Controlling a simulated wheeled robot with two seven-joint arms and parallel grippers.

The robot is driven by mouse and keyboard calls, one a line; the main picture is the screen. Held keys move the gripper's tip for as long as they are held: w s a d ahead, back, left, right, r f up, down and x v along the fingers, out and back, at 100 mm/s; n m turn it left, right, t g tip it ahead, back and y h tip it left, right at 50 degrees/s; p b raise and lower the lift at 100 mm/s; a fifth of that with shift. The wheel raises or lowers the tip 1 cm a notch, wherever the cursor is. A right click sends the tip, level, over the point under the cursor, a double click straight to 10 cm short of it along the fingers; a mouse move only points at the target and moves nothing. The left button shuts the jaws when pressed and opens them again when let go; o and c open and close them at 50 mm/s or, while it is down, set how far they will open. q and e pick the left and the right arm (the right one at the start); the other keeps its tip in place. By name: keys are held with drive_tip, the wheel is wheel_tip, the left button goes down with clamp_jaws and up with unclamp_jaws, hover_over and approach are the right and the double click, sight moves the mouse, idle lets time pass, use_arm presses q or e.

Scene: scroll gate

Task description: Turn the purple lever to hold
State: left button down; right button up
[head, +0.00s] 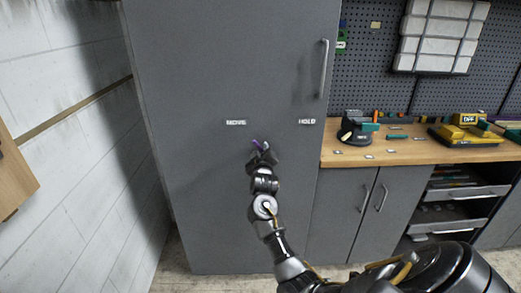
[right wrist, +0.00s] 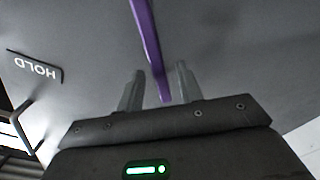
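The purple lever (head: 256,143) is on the front of the tall grey cabinet (head: 215,75), below and between the "MOVE" label (head: 236,122) and the "HOLD" label (head: 307,121). In the head view my right gripper (head: 263,149) hides most of it. In the right wrist view the lever (right wrist: 147,35) is a long purple bar whose end lies between the two fingers of my right gripper (right wrist: 158,88). The fingers are apart, with a gap on each side of the bar. The "HOLD" label (right wrist: 35,68) is at the left there. My left gripper is not in view.
A vertical cabinet handle (head: 324,68) is at the upper right of the door. A wooden workbench (head: 400,152) with tools stands to the right. A white wall (head: 60,120) is at the left. The door face around the lever is clear.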

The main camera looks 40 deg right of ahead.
drive_tip(key=shift+x, duration=0.8)
drive_tip(key=shift+c, duration=0.5)
clamp_jaws()
